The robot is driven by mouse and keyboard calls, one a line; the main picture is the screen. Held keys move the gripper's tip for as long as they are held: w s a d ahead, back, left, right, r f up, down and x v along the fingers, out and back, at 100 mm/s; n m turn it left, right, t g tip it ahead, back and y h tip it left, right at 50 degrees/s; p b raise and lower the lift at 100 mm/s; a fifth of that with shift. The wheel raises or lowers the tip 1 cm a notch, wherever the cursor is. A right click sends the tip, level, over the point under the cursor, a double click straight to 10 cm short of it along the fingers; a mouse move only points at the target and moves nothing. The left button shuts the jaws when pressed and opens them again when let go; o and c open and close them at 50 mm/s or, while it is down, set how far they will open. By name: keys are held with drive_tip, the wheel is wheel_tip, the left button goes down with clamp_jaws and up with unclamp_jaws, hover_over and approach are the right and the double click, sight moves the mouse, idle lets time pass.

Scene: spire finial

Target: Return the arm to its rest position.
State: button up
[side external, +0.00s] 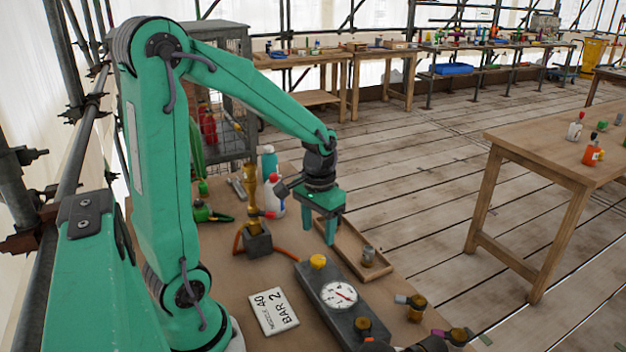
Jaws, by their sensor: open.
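My gripper (320,230) is green with two fingers pointing down. It is open, with nothing seen between the fingers. It hangs at the end of my raised, bent arm, over the near workbench (236,285), close to the left side of a shallow wooden tray (347,244). I cannot tell the exact height of the fingertips above the bench. A small grey cylindrical piece (368,255) is in the tray, to the right of the fingers and apart from them.
In front lie a gauge block (312,277) and a printed card (273,311). Brass-ended parts (416,309) sit at right.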

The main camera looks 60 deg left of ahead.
drive_tip(key=shift+r, duration=0.1)
drive_tip(key=s+d+r+m+t, duration=0.3)
drive_tip(key=s+d+r+t, duration=0.2)
drive_tip(key=s+d+r, duration=0.2)
wheel_tip(320, 180, up, 5)
drive_tip(key=shift+s+d+f+t, duration=0.2)
drive_tip(key=shift+s+d+t, duration=0.1)
drive_tip(key=shift+d, duration=0.95)
